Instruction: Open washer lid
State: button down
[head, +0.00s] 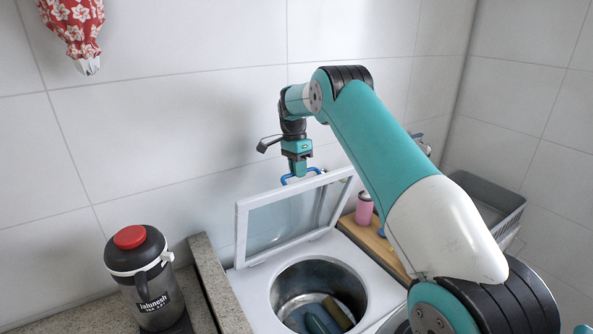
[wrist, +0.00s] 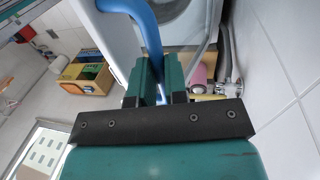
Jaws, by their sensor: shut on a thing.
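The washer lid (head: 242,238), a white frame with a clear pane, stands raised and steeply tilted at the back of the white washer (head: 258,290). The round metal tub (head: 290,283) is uncovered, with dark teal and brown items inside. My gripper (head: 298,172) is above the lid's upper edge, pointing down. In the wrist view the handle (wrist: 148,30) runs down between the fingers (wrist: 150,88); the exact contact is partly hidden.
A black flask with a red lid (head: 130,237) stands on the counter at left. A pink can (head: 364,209) stands on a wooden board right of the washer, near a grey basket (head: 490,205). A tiled wall rises close behind the lid. A red floral item (head: 75,28) hangs at upper left.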

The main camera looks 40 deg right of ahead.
jog(key=shift+s+a+f, duration=0.1)
jog(key=shift+a+f, duration=0.1)
jog(key=shift+f, duration=0.3)
jog(key=c, duration=1.1)
grip_release()
jog(key=shift+w+d, duration=0.1)
jog(key=shift+w, duration=0.1)
jog(key=shift+c, duration=0.2)
jog(key=shift+s+r, duration=0.1)
jog(key=shift+s, duration=0.05)
jog(key=shift+w+d+r, duration=0.1)
jog(key=shift+w+r, duration=0.1)
jog(key=shift+r, duration=0.25)
notch_tip(320, 180, up, 6)
jog(key=w+p, duration=0.1)
jog(key=p, duration=0.1)
jog(key=shift+r+p, duration=0.25)
jog(key=shift+p, duration=0.05)
jog(key=shift+w+d, duration=0.1)
